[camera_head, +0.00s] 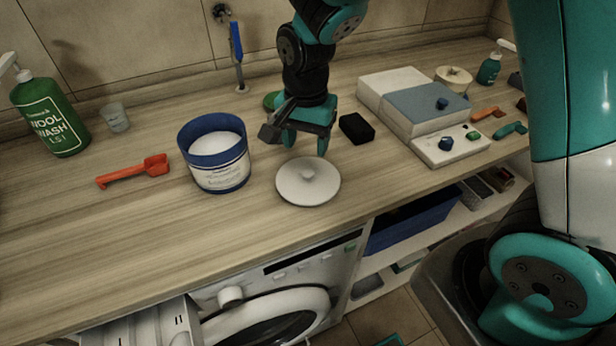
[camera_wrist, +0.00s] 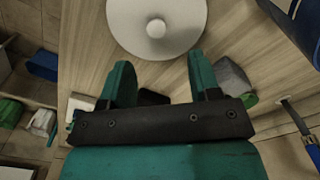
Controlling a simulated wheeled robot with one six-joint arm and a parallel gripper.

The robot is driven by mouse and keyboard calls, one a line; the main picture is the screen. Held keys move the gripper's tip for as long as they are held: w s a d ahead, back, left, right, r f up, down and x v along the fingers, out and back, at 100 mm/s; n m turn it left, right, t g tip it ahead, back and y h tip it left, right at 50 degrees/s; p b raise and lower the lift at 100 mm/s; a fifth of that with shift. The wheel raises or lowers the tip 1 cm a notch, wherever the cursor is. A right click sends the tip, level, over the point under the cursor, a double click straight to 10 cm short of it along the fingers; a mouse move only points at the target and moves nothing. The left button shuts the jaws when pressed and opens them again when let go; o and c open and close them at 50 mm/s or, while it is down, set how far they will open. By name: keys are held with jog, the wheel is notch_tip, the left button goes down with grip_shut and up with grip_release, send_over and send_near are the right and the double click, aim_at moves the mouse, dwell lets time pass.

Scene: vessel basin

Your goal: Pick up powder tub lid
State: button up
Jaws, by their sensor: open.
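The powder tub lid (camera_head: 308,186) is a pale round disc with a small central knob. It lies flat on the wooden counter near the front edge. The powder tub (camera_head: 216,154), blue-rimmed and holding white powder, stands open to its left. My gripper (camera_head: 305,146) is above the counter just behind the lid, fingers pointing down and apart, with nothing between them. In the wrist view the lid (camera_wrist: 157,25) lies beyond the open fingertips, its knob roughly in line with the gap between the fingers (camera_wrist: 158,80).
A black block (camera_head: 357,128) lies right of my gripper. An orange scoop (camera_head: 134,172) and green wash bottle (camera_head: 50,114) are at the left. Grey and white boxes (camera_head: 412,103) stand at the right. A washing machine (camera_head: 270,300) is below the counter. The counter's front left is clear.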

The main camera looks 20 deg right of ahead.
aim_at(308, 173)
jog(key=f, duration=0.2)
jog(key=f+p, duration=0.1)
jog(key=f, duration=0.4)
jog(key=shift+s+f, duration=0.25)
jog(key=c, duration=1)
